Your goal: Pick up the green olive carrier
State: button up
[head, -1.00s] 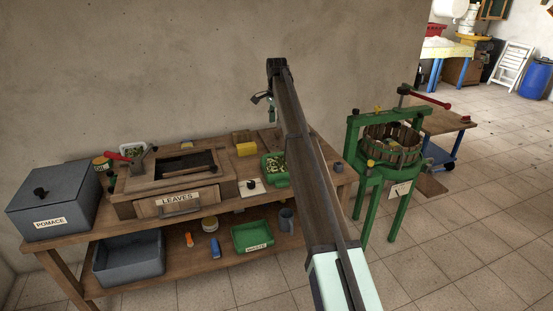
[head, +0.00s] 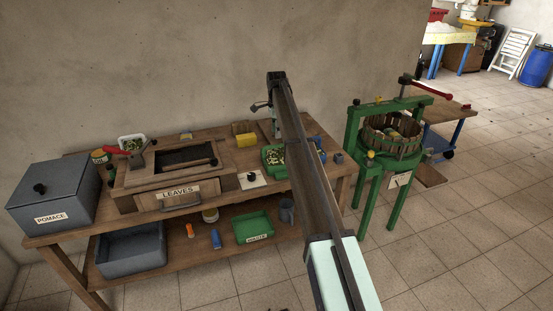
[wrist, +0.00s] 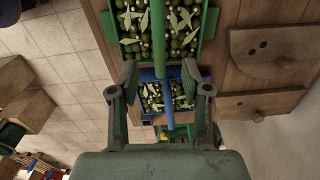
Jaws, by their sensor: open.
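The green olive carrier (wrist: 211,22) is at the top of the wrist view, filled with olives and leaves, a green bar crossing its middle. A smaller-looking blue carrier (wrist: 149,74) with olives, leaves and a blue bar lies just below it in the picture. My gripper (wrist: 161,91) is open. Its fingers appear on either side of the blue carrier, below the green one in the picture; nothing is visibly gripped. In the head view a green tray with olives (head: 267,166) sits on the bench beside my arm. I cannot see my gripper's fingers there.
The bench (head: 222,199) holds a grey pomace box (head: 55,193), a wooden leaves box (head: 176,200) and a yellow block (head: 245,139). A green waste bin (head: 253,228) is on the lower shelf. A green press (head: 372,190) stands right of the bench. Open tiled floor lies in front.

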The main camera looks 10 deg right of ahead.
aim_at(277, 146)
jog(key=shift+f+p, duration=1.35)
jog(key=shift+f, duration=2.65)
jog(key=shift+f, duration=0.25)
jog(key=shift+c, duration=0.4)
grip_shut()
